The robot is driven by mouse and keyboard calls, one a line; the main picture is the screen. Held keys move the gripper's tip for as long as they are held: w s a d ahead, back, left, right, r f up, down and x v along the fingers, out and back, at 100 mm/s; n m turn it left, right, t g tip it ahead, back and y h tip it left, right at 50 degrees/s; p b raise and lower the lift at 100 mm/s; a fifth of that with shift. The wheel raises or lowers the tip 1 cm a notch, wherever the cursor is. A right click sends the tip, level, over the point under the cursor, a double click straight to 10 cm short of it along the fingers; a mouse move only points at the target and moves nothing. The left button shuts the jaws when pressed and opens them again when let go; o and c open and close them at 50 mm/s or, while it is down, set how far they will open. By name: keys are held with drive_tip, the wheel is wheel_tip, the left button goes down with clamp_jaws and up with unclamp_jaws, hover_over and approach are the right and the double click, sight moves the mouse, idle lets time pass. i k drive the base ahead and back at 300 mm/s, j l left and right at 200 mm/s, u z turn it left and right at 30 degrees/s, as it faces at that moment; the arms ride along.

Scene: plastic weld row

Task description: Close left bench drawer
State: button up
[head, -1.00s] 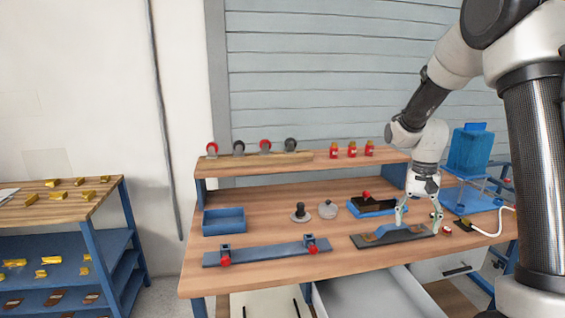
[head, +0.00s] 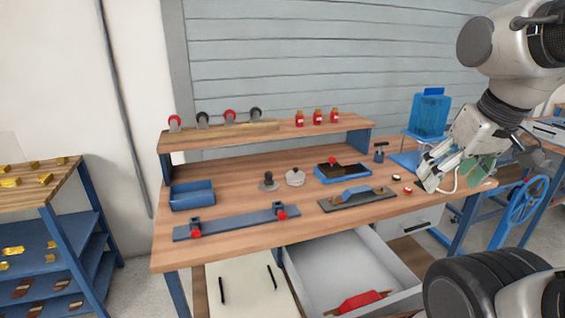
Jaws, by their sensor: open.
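A light grey bench drawer (head: 345,262) stands pulled out under the middle of the workbench. I look down into its mostly empty inside, where a red object (head: 361,301) lies near the front. The lower right of the drawer is partly hidden by my own dark arm part, and its front face is not clearly visible. My gripper (head: 458,184) is open and empty. It is at the right end of the bench, above and to the right of the drawer, apart from it.
A closed drawer front with a black handle (head: 415,228) is at the right. White doors with two dark handles (head: 248,284) are left of the open drawer. The bench top (head: 240,200) holds a blue tray (head: 192,195), clamp bar and trowel-like tool. A blue wheel (head: 525,200) stands at right.

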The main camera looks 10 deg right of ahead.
sight(324, 271)
drive_tip(key=k+l+z, duration=0.15)
drive_tip(key=l, duration=0.2)
drive_tip(key=k+j+z, duration=0.2)
drive_tip(key=z, duration=0.15)
drive_tip(key=k+j+z, duration=0.1)
drive_tip(key=k+z, duration=0.5)
drive_tip(key=z, duration=0.15)
